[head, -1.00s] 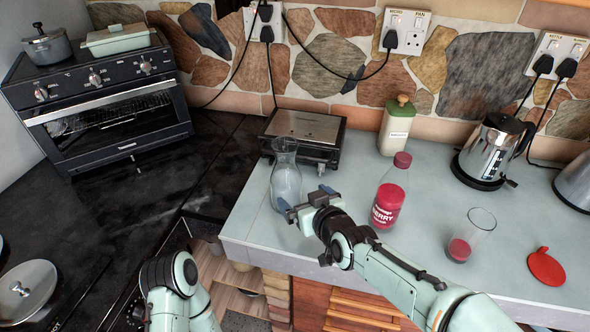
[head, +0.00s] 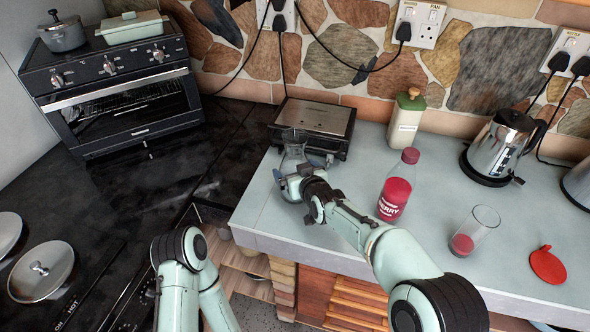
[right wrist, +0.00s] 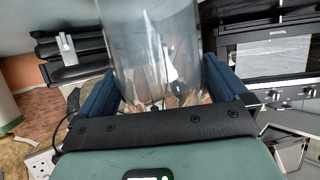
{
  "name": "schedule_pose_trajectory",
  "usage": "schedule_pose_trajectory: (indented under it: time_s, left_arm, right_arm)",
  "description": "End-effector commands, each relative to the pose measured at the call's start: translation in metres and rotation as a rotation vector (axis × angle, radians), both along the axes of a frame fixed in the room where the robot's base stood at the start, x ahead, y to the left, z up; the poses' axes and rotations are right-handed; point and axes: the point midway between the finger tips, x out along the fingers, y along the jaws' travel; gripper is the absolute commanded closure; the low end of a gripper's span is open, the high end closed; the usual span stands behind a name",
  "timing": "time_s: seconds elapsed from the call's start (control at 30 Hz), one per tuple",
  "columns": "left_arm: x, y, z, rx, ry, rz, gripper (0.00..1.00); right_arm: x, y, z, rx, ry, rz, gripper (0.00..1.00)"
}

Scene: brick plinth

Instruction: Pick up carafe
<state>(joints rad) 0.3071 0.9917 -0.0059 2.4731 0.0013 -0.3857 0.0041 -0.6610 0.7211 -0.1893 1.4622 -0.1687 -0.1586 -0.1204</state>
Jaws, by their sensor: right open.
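The clear glass carafe (head: 294,148) stands upright on the grey counter, near its left end and in front of the black grill. My right gripper (head: 300,172) is at the carafe's body, which it partly hides in the head view. In the right wrist view the carafe (right wrist: 152,45) fills the space between the two blue fingers of my right gripper (right wrist: 157,88). The fingers are open, one on each side of the glass. I cannot tell whether either touches it. My left gripper is out of the head view; only part of that arm shows.
The black grill (head: 314,119) stands close behind the carafe. A red-labelled bottle (head: 397,188), a glass with red liquid (head: 473,233), a red lid (head: 547,266), a kettle (head: 500,145) and a green-capped bottle (head: 406,120) stand to the right. The counter's front edge is near.

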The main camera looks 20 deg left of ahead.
Motion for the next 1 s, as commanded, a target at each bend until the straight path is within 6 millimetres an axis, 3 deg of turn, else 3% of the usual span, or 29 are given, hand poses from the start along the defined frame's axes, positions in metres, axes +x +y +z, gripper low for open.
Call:
schedule_pose_trajectory:
  time_s: [0.33, 0.6, 1.0]
  left_arm:
    - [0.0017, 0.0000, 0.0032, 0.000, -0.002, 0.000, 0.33]
    - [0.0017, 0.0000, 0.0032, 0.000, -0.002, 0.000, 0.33]
    - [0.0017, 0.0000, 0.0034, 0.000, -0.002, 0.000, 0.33]
  right_arm:
    - [0.0068, 0.0046, -0.0043, -0.001, 0.001, 0.000, 0.00]
    - [0.0076, 0.0052, 0.0014, 0.006, -0.009, -0.001, 0.84]
    - [0.0076, 0.0052, 0.0038, 0.005, -0.010, -0.001, 0.84]
